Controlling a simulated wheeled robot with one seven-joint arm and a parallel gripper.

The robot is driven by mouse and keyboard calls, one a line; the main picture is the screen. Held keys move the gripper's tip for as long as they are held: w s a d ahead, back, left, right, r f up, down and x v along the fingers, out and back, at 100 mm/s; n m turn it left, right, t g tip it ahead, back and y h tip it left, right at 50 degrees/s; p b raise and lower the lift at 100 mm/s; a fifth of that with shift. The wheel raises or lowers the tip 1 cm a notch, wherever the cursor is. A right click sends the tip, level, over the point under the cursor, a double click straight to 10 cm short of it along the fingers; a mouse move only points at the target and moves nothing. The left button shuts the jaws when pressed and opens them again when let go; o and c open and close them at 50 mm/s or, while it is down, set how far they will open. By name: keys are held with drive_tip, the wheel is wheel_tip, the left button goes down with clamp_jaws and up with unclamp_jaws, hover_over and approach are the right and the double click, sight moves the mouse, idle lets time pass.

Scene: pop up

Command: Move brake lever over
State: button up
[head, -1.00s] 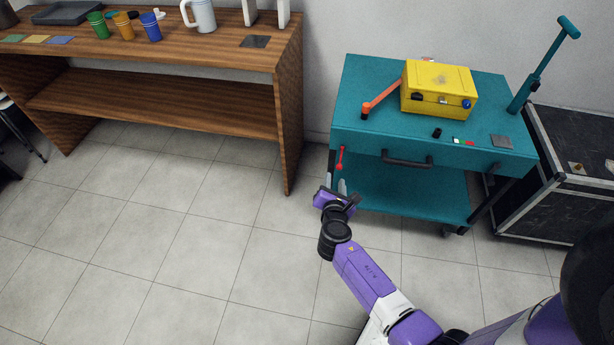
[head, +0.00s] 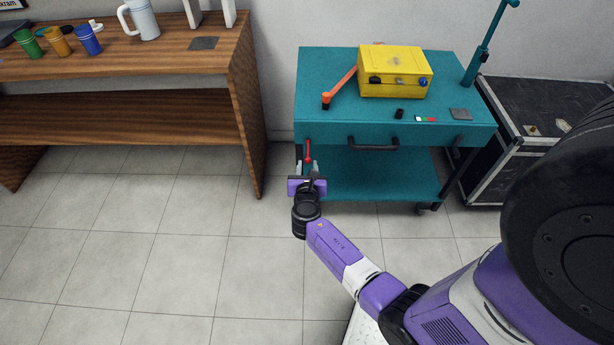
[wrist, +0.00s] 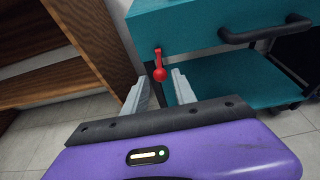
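The brake lever is the small red handle (head: 308,152) on the left front corner of the teal cart (head: 380,135). In the wrist view the red lever (wrist: 159,66) hangs downward with a round knob at its lower end. My gripper (head: 307,170) is just below and in front of the lever. In the wrist view its two pale fingers (wrist: 157,88) are spread apart, with the knob just beyond the gap between their tips. The fingers hold nothing, and I cannot tell whether they touch the lever.
A black handle (head: 373,145) crosses the cart front. On top sit a yellow box (head: 395,75) with an orange crank (head: 340,87) beside it. A wooden table (head: 190,70) stands at left, a black case (head: 550,115) at right. Tiled floor between table and cart is clear.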

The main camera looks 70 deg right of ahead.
sight(308, 161)
drive_tip(key=shift+b+x, duration=0.35)
drive_tip(key=shift+x, duration=0.85)
drive_tip(key=shift+c, duration=0.2)
drive_tip(key=shift+s+a+r, duration=0.1)
drive_tip(key=shift+a, duration=0.05)
clamp_jaws()
drive_tip(key=shift+w+d+r+p, duration=0.1)
drive_tip(key=shift+d+r+p, duration=0.1)
drive_tip(key=shift+r+p, duration=0.6)
drive_tip(key=shift+w+d+r+p, duration=0.1)
drive_tip(key=shift+d+r+p, duration=0.15)
drive_tip(key=shift+r+p, duration=0.55)
drive_tip(key=shift+f, duration=0.1)
drive_tip(key=shift+w+d+r+p, duration=0.15)
drive_tip(key=shift+d+r+p, duration=0.2)
drive_tip(key=shift+r+p, duration=0.3)
drive_tip(key=shift+w+d+r+p, duration=0.15)
drive_tip(key=shift+d+r+p, duration=0.25)
drive_tip(key=shift+r+p, duration=0.2)
drive_tip(key=shift+d+r, duration=0.15)
